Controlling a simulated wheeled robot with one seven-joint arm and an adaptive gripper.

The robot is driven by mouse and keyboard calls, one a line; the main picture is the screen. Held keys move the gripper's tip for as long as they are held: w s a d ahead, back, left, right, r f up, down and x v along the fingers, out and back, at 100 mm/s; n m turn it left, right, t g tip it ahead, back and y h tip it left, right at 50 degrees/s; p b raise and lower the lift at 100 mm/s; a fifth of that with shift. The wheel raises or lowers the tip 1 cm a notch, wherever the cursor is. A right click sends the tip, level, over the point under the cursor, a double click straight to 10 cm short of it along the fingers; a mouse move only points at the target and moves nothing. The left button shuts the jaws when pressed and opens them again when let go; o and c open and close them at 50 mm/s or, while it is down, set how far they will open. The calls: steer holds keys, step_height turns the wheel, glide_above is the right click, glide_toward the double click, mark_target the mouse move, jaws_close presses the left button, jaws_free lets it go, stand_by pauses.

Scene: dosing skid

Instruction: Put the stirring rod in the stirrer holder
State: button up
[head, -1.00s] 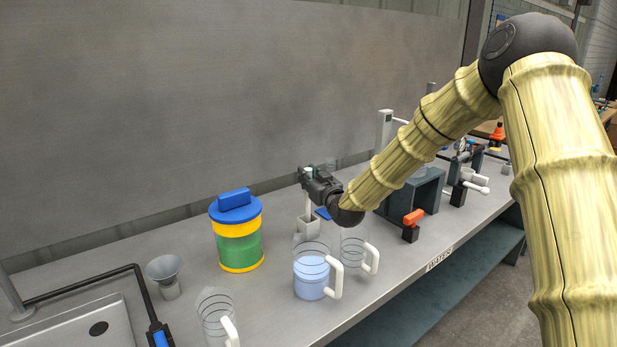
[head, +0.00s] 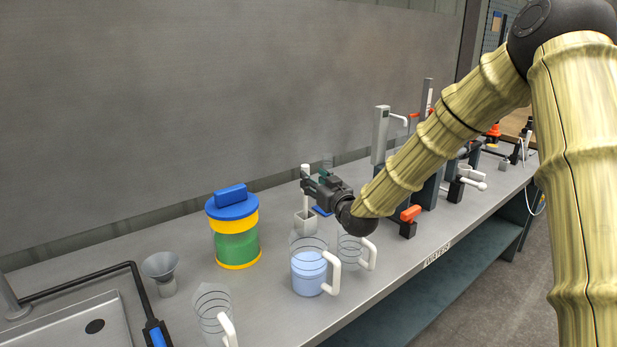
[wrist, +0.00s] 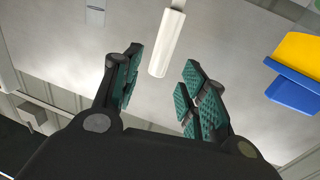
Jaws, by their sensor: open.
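The stirring rod (wrist: 167,43) is white, with a thick handle and a thinner part running out of the top of the wrist view. In the head view the stirring rod (head: 304,200) stands about upright, its lower end at the mouth of a small light-grey square cup, which looks like the stirrer holder (head: 305,223). How deep it sits is hidden. My gripper (head: 309,184) is beside the rod, above the cup. In the wrist view my gripper (wrist: 162,62) is open, with the handle end showing between its green-padded fingers and a gap on each side.
A blue-lidded yellow and green jar (head: 236,235) stands left of the cup. A pitcher of bluish liquid (head: 308,271) and an empty clear pitcher (head: 350,252) stand close in front. A grey funnel (head: 161,268) is further left. An orange-handled valve (head: 410,214) is to the right.

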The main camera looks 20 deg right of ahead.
steer(key=s, duration=0.3)
steer(key=s+d, duration=0.1)
steer(key=s, duration=0.1)
steer(key=shift+s, duration=0.3)
